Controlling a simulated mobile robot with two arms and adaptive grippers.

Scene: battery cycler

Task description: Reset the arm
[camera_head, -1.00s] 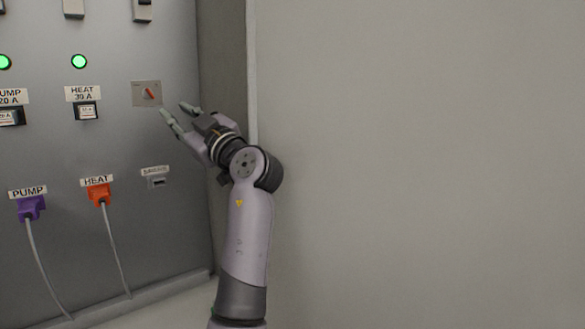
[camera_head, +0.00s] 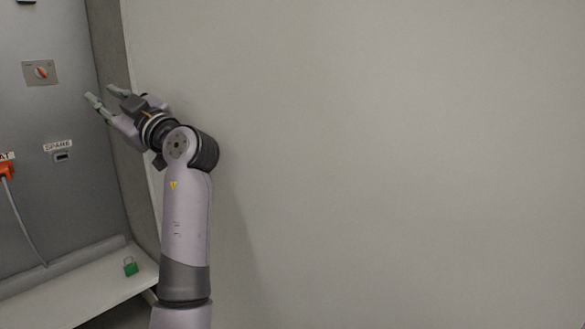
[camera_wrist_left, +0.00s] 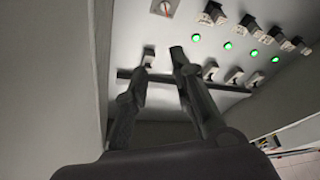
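My left gripper (camera_head: 102,97) is raised in front of the right part of the grey panel (camera_head: 62,108) in the head view. Its two fingers are apart, with nothing between them. A switch with a red pointer (camera_head: 41,73) is on the panel, left of and above the fingertips. In the left wrist view the fingers of my left gripper (camera_wrist_left: 162,52) are spread, and the switch plate (camera_wrist_left: 165,8) shows at the top edge. My right gripper is in neither view.
A SPARE socket (camera_head: 61,157) and an orange HEAT plug (camera_head: 6,170) are on the panel. A green padlock (camera_head: 130,267) rests on the pale ledge (camera_head: 70,297) below. A plain wall (camera_head: 400,150) fills the right. The wrist view shows green lights (camera_wrist_left: 228,45).

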